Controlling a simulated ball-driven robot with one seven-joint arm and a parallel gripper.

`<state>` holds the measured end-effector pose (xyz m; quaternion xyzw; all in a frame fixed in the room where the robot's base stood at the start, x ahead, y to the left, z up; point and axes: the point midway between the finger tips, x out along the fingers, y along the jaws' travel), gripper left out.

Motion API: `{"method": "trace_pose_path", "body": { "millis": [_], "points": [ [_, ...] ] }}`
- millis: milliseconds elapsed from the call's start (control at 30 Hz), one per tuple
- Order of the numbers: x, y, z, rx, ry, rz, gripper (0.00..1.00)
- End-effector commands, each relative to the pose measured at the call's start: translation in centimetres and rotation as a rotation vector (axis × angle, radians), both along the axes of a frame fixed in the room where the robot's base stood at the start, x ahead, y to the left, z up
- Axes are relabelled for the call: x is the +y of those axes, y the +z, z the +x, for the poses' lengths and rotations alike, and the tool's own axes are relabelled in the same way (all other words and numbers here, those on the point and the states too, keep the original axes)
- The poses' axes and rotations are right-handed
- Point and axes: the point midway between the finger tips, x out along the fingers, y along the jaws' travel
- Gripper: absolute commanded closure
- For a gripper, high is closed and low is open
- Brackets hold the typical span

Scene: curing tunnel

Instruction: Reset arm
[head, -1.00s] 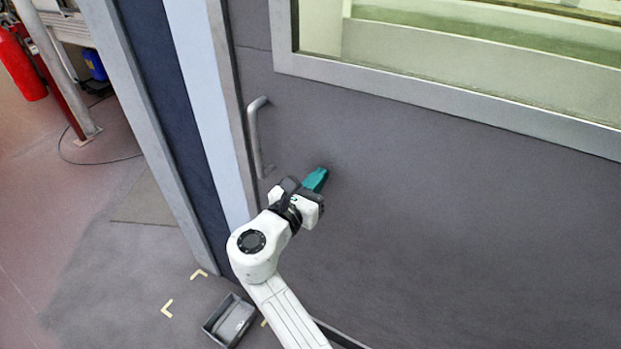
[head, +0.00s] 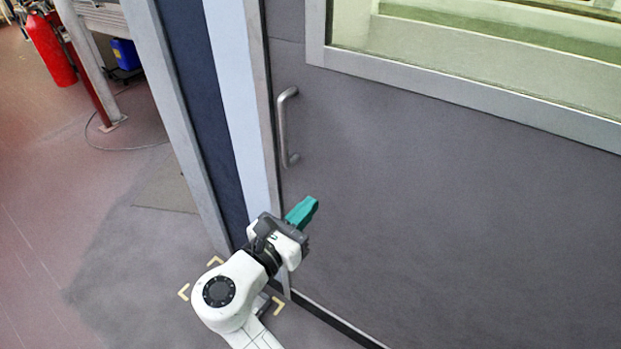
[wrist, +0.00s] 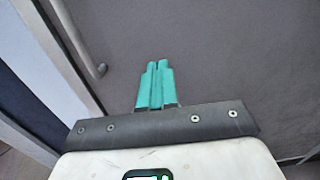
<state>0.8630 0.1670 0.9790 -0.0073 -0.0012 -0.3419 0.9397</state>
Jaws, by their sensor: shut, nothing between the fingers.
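My gripper (head: 302,212) has teal fingers and is in front of the grey door, low and to the right of the door handle's lower end. In the wrist view my gripper (wrist: 155,66) has its two fingers side by side, shut, with nothing between them. The grey bar handle (head: 284,128) stands upright near the door's left edge, apart from my fingers. Its lower end shows in the wrist view (wrist: 100,70), left of the fingers. The door (head: 430,200) looks closed against its frame.
A window (head: 480,60) with a pale frame is in the door's upper part. A light post (head: 240,100) borders the door on the left. Pale corner marks (head: 184,292) are on the floor below my arm. A red extinguisher (head: 50,50) and a blue container (head: 126,54) stand far left. Open floor lies left.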

Motion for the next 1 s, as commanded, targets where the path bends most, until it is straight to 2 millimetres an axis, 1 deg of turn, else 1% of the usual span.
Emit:
{"method": "trace_pose_path", "body": {
  "millis": [200,267,367,400,467,500,567,600,667,700,767,800,867,900,1000],
  "points": [
    [0.1,0.0,-0.1,0.0,0.0,0.0,1.0],
    [-1.1,-0.8,-0.3,0.002,-0.017,0.045,1.0],
    [-4.7,-3.1,-1.1,-0.009,-0.075,0.191,1.0],
    [-6.6,-4.4,-1.7,-0.016,-0.113,0.275,1.0],
    [-9.8,-6.6,-2.9,-0.035,-0.182,0.42,1.0],
    [-12.0,-8.2,-4.0,-0.053,-0.238,0.524,1.0],
    [-14.9,-10.4,-5.8,-0.086,-0.328,0.678,1.0],
    [-16.8,-11.9,-7.2,-0.112,-0.396,0.783,1.0],
    [-19.5,-14.1,-9.7,-0.161,-0.509,0.94,1.0],
    [-21.0,-15.5,-11.5,-0.197,-0.592,1.045,1.0],
    [-23.1,-17.5,-14.6,-0.263,-0.733,1.202,1.0],
    [-24.3,-18.7,-16.9,-0.311,-0.836,1.304,1.0],
    [-25.4,-20.1,-20.2,-0.388,-0.991,1.448,1.0],
    [-25.9,-20.8,-22.2,-0.443,-1.096,1.533,1.0],
    [-26.1,-21.7,-26.9,-0.564,-1.343,1.702,1.0]
  ]
}}
